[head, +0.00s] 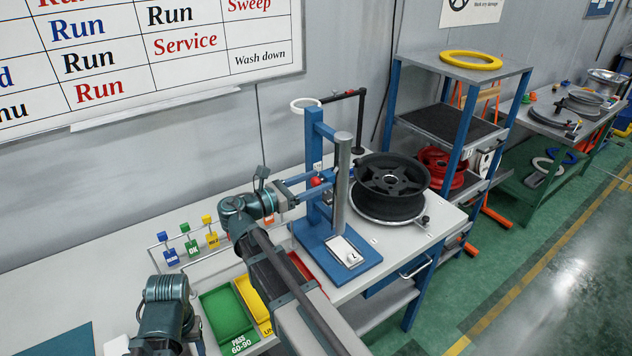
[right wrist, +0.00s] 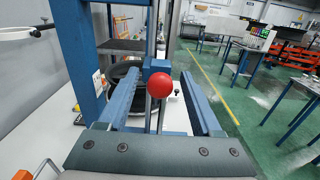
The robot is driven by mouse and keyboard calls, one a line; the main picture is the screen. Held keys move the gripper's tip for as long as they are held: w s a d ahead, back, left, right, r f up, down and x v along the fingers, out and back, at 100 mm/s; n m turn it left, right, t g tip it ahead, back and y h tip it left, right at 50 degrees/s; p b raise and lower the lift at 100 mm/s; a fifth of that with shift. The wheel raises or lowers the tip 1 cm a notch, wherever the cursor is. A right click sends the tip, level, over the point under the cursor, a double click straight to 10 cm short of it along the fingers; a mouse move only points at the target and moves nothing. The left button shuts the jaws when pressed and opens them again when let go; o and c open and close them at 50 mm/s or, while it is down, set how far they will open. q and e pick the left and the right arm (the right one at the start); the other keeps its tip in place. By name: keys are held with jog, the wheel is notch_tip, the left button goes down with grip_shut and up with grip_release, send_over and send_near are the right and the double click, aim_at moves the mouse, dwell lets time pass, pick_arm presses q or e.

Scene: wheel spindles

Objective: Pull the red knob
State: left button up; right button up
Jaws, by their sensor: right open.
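The red knob (head: 316,182) is a small ball on the blue stand (head: 314,145) with a grey upright post. In the right wrist view the knob (right wrist: 159,85) shows between the blue fingers, near their tips, with a gap on each side. My right gripper (head: 310,185) is open and reaches toward the stand from the left, its fingers on either side of the knob. No contact with the knob can be seen. A dark arm part of mine shows at lower left, but my left gripper is not in view.
A dark wheel rim (head: 391,180) lies on a round plate right of the stand. Coloured tags (head: 190,240) hang on a rack at left. A green bin (head: 228,318) and yellow bin (head: 254,303) sit in front. A shelf (head: 460,68) stands behind.

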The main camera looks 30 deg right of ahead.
jog(key=shift+d, duration=0.25)
grip_shut()
dwell(1.4)
